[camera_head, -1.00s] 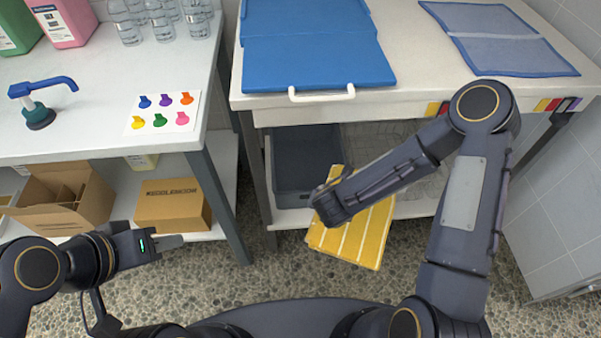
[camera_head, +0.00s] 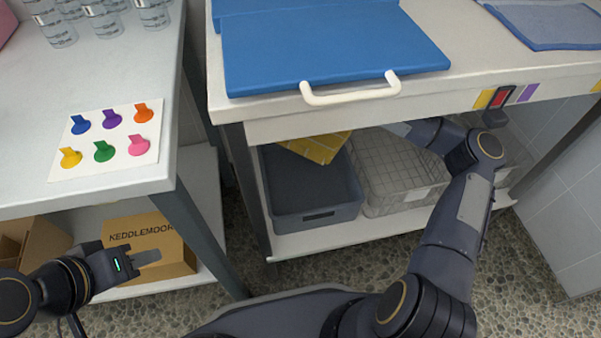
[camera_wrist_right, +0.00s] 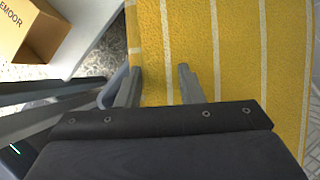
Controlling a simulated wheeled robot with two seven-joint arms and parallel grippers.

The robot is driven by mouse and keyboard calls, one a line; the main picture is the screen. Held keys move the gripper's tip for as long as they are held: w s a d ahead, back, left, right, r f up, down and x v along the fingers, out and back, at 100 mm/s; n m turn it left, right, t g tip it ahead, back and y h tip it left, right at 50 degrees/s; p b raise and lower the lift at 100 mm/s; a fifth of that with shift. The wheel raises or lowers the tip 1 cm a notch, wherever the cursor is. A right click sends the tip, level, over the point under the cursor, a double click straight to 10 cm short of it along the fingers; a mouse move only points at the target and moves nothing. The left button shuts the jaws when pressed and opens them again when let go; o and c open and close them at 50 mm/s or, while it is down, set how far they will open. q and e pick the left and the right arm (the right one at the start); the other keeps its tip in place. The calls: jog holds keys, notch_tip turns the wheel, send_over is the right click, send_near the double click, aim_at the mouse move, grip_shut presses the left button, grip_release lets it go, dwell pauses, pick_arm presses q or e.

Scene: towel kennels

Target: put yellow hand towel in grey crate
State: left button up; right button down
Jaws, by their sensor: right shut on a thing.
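The yellow hand towel (camera_head: 318,148) with pale stripes shows under the table edge in the head view, over the back part of the grey crate (camera_head: 316,217). Its upper part is hidden by the table. I cannot tell whether it touches the crate. In the right wrist view the towel (camera_wrist_right: 235,60) fills most of the picture. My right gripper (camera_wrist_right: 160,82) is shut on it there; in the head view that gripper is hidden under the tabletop. My left gripper (camera_head: 148,257) is away at the lower left, in front of a cardboard box, with nothing seen in it.
The grey crate stands on the low shelf (camera_head: 350,231), beside a wire basket (camera_head: 395,180) on its right. Above is the tabletop with a blue board (camera_head: 330,50) and white handle (camera_head: 350,92). A KEDDLEMOOR box (camera_head: 160,245) is under the left table.

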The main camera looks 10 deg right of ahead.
jog(key=shift+w+f, duration=0.15)
jog(key=shift+f, duration=0.25)
notch_tip(320, 180, down, 9)
jog(key=b, duration=0.5)
jog(key=shift+b, duration=0.35)
jog(key=c, duration=0.9)
grip_release()
jog(key=shift+c, duration=0.2)
jog(key=shift+r, duration=0.1)
